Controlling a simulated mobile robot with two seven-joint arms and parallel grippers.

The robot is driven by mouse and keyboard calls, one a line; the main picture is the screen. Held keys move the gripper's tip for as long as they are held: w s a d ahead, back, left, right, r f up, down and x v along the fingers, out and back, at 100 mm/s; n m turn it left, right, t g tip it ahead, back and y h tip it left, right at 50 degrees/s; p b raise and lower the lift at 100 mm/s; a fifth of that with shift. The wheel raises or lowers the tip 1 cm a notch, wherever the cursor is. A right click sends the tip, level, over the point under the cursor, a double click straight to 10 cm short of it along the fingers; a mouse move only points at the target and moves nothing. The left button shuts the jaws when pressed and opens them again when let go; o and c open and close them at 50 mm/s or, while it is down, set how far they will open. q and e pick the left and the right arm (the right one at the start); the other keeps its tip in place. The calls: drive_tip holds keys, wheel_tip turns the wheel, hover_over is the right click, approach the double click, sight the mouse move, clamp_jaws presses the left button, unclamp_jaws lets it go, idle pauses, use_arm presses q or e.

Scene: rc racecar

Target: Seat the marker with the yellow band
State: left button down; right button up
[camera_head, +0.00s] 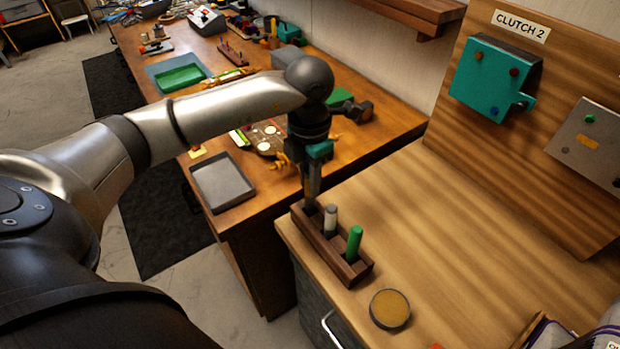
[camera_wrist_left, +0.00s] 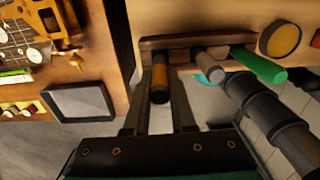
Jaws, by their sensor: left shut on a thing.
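The marker with the yellow-orange band (camera_wrist_left: 160,74) is dark at its near end and sits between the two fingers of my left gripper (camera_wrist_left: 160,112) in the left wrist view. In the head view my left gripper (camera_head: 312,188) points down at the far end of the dark wooden rack (camera_head: 352,272) and hides most of that marker. The rack's edge also shows in the left wrist view (camera_wrist_left: 205,39). The marker's far end meets the rack's end slot; how deep it sits I cannot tell. My right gripper is not in view.
A grey-white marker (camera_head: 330,216) and a green marker (camera_head: 354,241) stand in the rack beside my gripper. A round yellow-topped tin (camera_head: 390,309) lies near the rack. The light wooden top (camera_head: 460,220) is clear behind. A grey tray (camera_head: 222,183) sits on the lower bench.

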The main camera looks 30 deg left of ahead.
use_arm(q)
drive_tip(key=shift+f+b, duration=1.3)
drive_tip(key=shift+f, duration=0.35)
drive_tip(key=c, duration=0.7)
unclamp_jaws()
wheel_tip(320, 180, up, 15)
drive_tip(key=shift+r+p, duration=0.1)
drive_tip(key=shift+p, duration=0.35)
drive_tip(key=shift+s, duration=0.1)
